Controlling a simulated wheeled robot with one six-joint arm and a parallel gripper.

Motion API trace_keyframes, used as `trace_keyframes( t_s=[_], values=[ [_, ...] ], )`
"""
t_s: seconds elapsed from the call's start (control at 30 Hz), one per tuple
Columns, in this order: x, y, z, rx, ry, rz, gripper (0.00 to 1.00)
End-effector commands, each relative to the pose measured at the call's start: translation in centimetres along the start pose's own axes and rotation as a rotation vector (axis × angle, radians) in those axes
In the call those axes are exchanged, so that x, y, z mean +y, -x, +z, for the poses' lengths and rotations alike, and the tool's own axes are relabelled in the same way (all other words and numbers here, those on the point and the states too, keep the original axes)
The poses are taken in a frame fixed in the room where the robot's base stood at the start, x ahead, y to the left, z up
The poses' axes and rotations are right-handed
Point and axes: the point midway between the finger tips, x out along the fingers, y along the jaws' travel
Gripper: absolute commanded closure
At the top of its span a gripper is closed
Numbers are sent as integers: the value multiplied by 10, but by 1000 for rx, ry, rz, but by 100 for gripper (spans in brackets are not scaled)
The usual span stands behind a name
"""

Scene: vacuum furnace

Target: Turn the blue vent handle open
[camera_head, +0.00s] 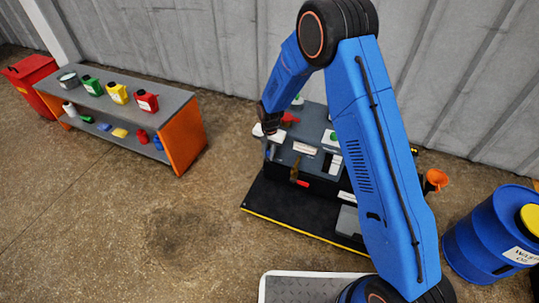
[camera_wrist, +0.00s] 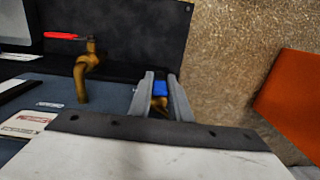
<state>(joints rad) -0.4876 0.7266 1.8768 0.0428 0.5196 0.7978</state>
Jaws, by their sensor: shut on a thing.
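The blue vent handle (camera_wrist: 160,88) shows in the wrist view between the two grey fingers of my gripper (camera_wrist: 163,96). Brass (camera_wrist: 160,103) shows just below the blue part. My gripper is shut on the handle, and the fingers hide its sides. In the head view my gripper (camera_head: 268,128) is at the left end of the furnace unit (camera_head: 315,168), partly hidden by my arm.
A brass valve (camera_wrist: 86,70) with a red handle (camera_wrist: 60,36) stands left of my gripper in the wrist view. An orange-sided shelf (camera_head: 184,136) with bottles stands to the left. A blue drum (camera_head: 483,235) is at right. Floor between shelf and unit is clear.

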Motion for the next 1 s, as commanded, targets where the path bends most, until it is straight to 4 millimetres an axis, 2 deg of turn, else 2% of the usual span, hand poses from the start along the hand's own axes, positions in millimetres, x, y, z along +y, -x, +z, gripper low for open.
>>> trace_keyframes(
  t_s=[0.47,0.5,0.57,0.87,1.0],
  values=[
    [-3,0,0,4,-1,42,100],
    [-3,0,0,4,-1,42,80],
    [-3,0,0,4,-1,42,66],
    [-2,1,0,3,-1,43,64],
    [-2,8,-1,4,-1,42,64]
  ],
)
